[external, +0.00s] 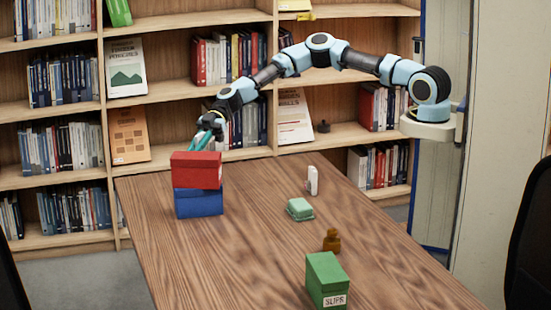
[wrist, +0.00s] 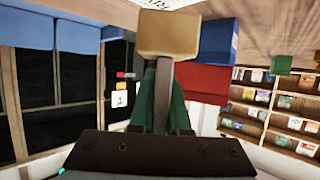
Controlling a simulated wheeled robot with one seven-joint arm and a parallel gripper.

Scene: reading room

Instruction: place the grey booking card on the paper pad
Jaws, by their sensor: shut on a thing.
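My gripper (external: 201,141) is at the far left of the table, behind the red box, which hides its fingertips in the external view. In the wrist view its green fingers (wrist: 162,108) are shut on a narrow grey piece (wrist: 163,85), which appears to be the grey booking card seen edge-on. A tan block (wrist: 170,35) is at its far end. The card cannot be made out in the external view. A white lined patch (wrist: 258,5) at the top edge of the wrist view may be the paper pad; I cannot tell.
A red box (external: 196,170) sits on a blue box (external: 199,203), close beside my gripper. Bookshelves (external: 190,15) are behind.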

